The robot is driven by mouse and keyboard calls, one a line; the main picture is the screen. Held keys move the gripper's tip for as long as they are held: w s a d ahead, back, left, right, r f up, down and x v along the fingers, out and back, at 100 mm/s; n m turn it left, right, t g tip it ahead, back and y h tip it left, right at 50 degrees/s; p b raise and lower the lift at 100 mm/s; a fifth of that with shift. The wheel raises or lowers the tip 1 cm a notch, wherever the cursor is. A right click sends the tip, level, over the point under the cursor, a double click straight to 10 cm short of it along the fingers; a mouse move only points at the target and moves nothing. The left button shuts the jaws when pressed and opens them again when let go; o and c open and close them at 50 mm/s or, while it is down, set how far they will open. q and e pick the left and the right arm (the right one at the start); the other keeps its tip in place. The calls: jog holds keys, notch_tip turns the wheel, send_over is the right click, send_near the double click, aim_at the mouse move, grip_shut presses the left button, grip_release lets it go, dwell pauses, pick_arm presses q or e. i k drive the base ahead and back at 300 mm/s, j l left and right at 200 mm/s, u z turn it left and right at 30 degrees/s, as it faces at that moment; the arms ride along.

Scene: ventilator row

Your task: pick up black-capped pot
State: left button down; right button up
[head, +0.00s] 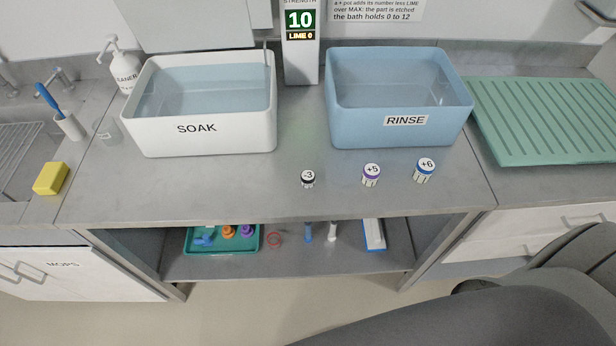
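The black-capped pot (308,180) stands upright on the grey counter (240,190), in front of the gap between the two basins. Its white cap label looks like "-3". To its right stand a purple-capped pot (371,175) marked "+5" and a blue-capped pot (424,171) marked "+6". All three are apart from one another. Neither of my grippers shows in the head view.
A white SOAK basin (210,141) and a blue RINSE basin (400,133) stand behind the pots. A strength display (301,60) reads 10. A green drying rack (545,120) lies right, a yellow sponge (51,178) left. The counter's front strip is mostly clear.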

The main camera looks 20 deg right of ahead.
aim_at(307, 177)
jog(key=j+z, duration=0.3)
jog(key=z, duration=0.15)
jog(key=k+j+z, duration=0.1)
jog(key=j+z, duration=0.15)
jog(key=z, duration=0.25)
